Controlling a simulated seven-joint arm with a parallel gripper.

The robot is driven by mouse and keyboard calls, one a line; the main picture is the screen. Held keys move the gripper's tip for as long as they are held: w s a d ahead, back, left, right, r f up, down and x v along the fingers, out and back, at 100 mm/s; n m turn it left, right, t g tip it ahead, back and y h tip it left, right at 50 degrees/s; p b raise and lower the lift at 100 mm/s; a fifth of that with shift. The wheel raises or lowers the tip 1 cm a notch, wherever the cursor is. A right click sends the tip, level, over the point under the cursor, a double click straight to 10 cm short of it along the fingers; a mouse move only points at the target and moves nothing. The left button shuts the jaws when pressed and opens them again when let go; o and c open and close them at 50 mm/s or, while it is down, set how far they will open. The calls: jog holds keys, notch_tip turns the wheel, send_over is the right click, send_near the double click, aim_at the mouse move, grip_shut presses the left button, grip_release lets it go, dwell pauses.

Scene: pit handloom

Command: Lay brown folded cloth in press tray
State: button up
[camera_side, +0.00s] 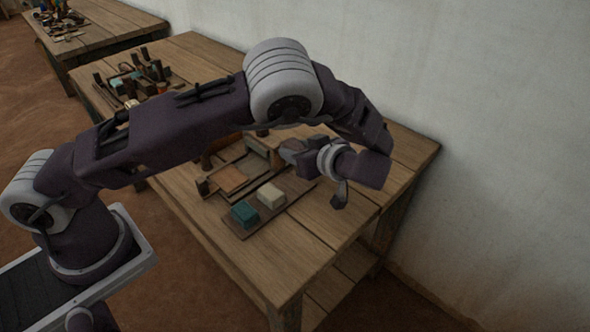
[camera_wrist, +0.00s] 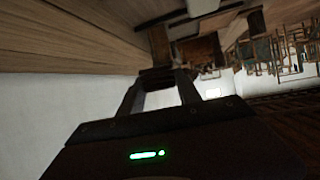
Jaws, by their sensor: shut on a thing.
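My gripper (camera_side: 287,150) reaches left above the table in the side view, shut on a dark brown piece. In the wrist view the two fingers (camera_wrist: 160,84) close on this piece, the brown folded cloth (camera_wrist: 157,74), which is dim and partly hidden by the fingers. A low wooden frame with an orange-brown floor, which looks like the press tray (camera_side: 229,180), lies on the table to the left of and below my gripper. The arm hides part of the table behind it.
A teal folded cloth (camera_side: 244,213) and a cream folded cloth (camera_side: 270,195) sit on a dark board in front of my gripper. The table's (camera_side: 325,220) right end is clear. Small wooden items stand at its far left. A white wall (camera_side: 500,150) rises behind.

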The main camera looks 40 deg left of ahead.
aim_at(298, 186)
jog(key=s+a+r+m+t+h, duration=0.2)
jog(key=s+a+r+m+t, duration=0.15)
jog(key=s+r+t, duration=0.2)
jog(key=w+d+f+n+g, duration=0.1)
jog(key=w+d+f+n+g+y, duration=0.1)
jog(key=w+f+g, duration=0.1)
jog(key=w+d+f+n+g, duration=0.1)
jog(key=w+g, duration=0.1)
jog(key=shift+w+d+f+n+y, duration=0.1)
jog(key=shift+w+f+n+y, duration=0.1)
jog(key=shift+f+n+y, duration=0.15)
jog(key=shift+w+d+f+g, duration=0.1)
jog(key=shift+d+f+g, duration=0.15)
jog(key=shift+g, duration=0.1)
notch_tip(298, 186, down, 10)
jog(key=shift+r, duration=0.25)
jog(key=shift+f, duration=0.2)
